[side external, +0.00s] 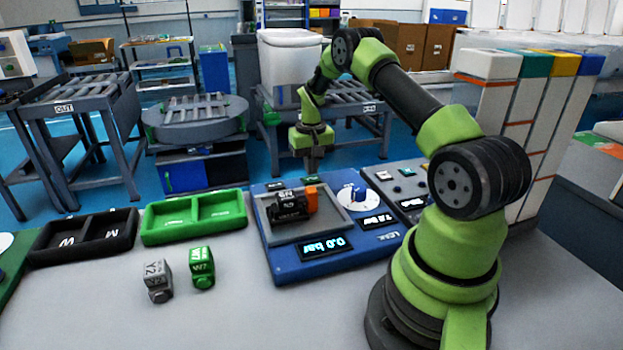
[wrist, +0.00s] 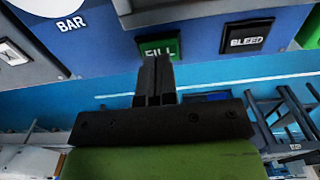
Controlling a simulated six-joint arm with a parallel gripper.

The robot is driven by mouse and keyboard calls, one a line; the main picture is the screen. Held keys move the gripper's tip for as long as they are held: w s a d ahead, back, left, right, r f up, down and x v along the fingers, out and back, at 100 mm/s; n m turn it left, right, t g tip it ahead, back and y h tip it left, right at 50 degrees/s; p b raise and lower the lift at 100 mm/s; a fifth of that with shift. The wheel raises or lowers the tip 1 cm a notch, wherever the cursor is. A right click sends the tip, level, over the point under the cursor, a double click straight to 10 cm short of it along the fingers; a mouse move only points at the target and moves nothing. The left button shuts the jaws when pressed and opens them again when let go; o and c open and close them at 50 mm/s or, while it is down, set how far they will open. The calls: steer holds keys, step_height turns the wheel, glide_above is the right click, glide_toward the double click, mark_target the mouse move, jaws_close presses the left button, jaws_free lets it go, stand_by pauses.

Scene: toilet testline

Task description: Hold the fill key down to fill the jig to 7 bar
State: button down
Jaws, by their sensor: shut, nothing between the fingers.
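The green FILL key (wrist: 172,45) is on the blue panel in the wrist view, with my gripper (wrist: 155,62) in front of its lower edge. The fingers are shut and empty; part of the key's label is hidden behind them. In the side view my gripper (side external: 313,168) points down at the far edge of the blue jig unit (side external: 290,268). I cannot tell whether the fingertips touch the key. The main display (side external: 325,246) reads 0.0 bar. A black and orange part (side external: 290,205) lies in the unit's grey tray (side external: 267,222).
A black BLEED key (wrist: 247,36) is right of FILL in the wrist view. A white dial (side external: 357,196) and a smaller display (side external: 377,220) are on the unit. Green (side external: 155,238) and black (side external: 45,252) bins stand left, with grey (side external: 157,282) and green (side external: 202,268) blocks in front.

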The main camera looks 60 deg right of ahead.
mark_target(311, 179)
steer(key=shift+f, duration=1.05)
stand_by(1.3)
steer(key=shift+r, duration=3.25)
